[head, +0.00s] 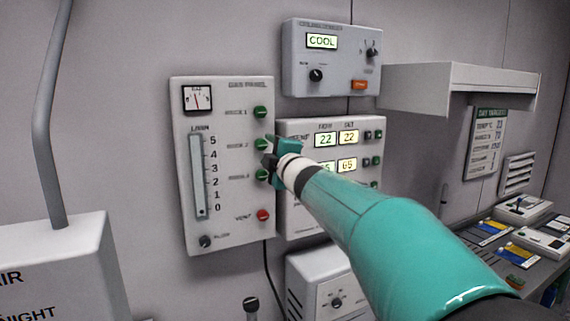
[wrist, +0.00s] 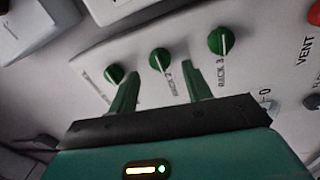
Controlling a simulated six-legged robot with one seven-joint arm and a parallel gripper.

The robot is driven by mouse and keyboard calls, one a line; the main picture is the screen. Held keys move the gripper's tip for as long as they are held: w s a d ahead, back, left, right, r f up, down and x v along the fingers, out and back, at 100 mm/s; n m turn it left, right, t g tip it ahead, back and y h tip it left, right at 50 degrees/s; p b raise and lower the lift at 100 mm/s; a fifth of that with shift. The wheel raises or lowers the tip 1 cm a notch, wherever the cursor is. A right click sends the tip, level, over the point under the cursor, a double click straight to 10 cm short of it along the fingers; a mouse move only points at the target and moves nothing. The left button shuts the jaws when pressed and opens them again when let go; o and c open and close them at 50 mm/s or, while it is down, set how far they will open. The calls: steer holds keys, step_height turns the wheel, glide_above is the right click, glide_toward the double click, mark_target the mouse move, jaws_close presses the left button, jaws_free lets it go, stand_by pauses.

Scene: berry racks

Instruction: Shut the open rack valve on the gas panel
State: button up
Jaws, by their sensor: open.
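The gas panel (head: 232,230) is a white box on the wall with three green rack valve knobs in a column: rack 1 (head: 260,112), rack 2 (head: 261,145) and rack 3 (head: 262,176). I cannot tell from the handles which one is open. My gripper (head: 270,152) is at the panel's right edge, by the rack 2 and rack 3 knobs. In the wrist view my gripper (wrist: 160,70) is open, its two green fingers on either side of the middle knob (wrist: 160,58). Contact cannot be told. The rack 3 knob (wrist: 221,41) lies outside the fingers.
A red vent knob (head: 263,215) and a flow gauge (head: 199,176) are on the same panel. A display panel (head: 300,228) stands close behind my gripper, with a cooling box (head: 332,85) above. A shelf (head: 450,80) juts out at right.

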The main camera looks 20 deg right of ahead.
steer(key=v, duration=1)
steer(key=shift+s, duration=0.25)
steer(key=shift+s+d, duration=0.1)
steer(key=shift+d, duration=0.05)
